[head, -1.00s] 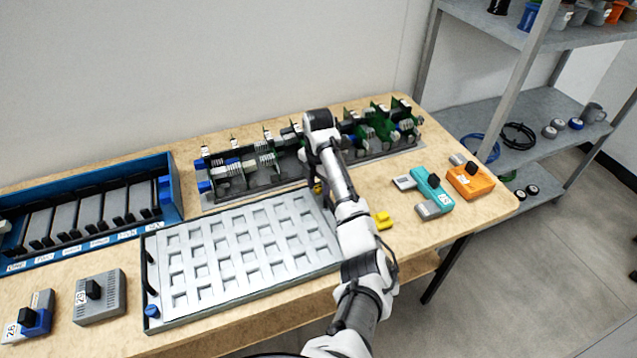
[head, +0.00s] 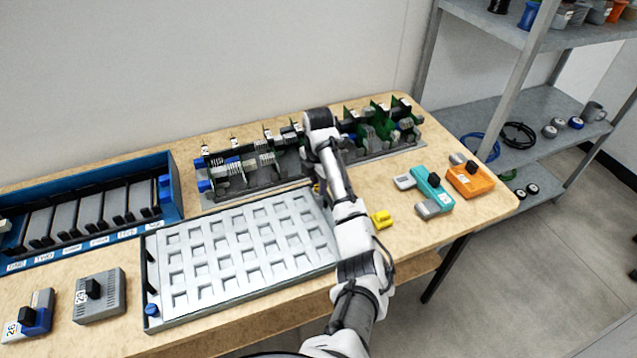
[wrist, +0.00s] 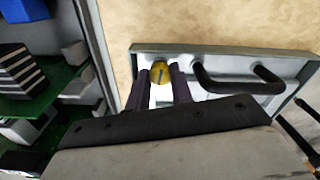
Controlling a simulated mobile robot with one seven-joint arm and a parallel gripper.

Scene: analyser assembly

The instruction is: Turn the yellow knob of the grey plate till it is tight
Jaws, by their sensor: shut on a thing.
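The grey plate (head: 238,246) lies flat on the bench, with rows of square recesses. Its yellow knob (wrist: 160,72) sits at one corner, near a black handle (wrist: 240,84) in the wrist view. My gripper (wrist: 160,80) is shut on the yellow knob, one dark finger on each side of it. A dark slot line shows across the knob's top. In the head view my arm hides most of the knob at the plate's far right corner. A blue knob (head: 151,310) sits at the plate's near left corner.
A rail with green circuit boards (head: 376,130) stands behind the plate, close to my gripper. A blue rack (head: 176,188) is at left. A yellow part (head: 381,220), a teal module (head: 433,190) and an orange module (head: 470,180) lie to the right.

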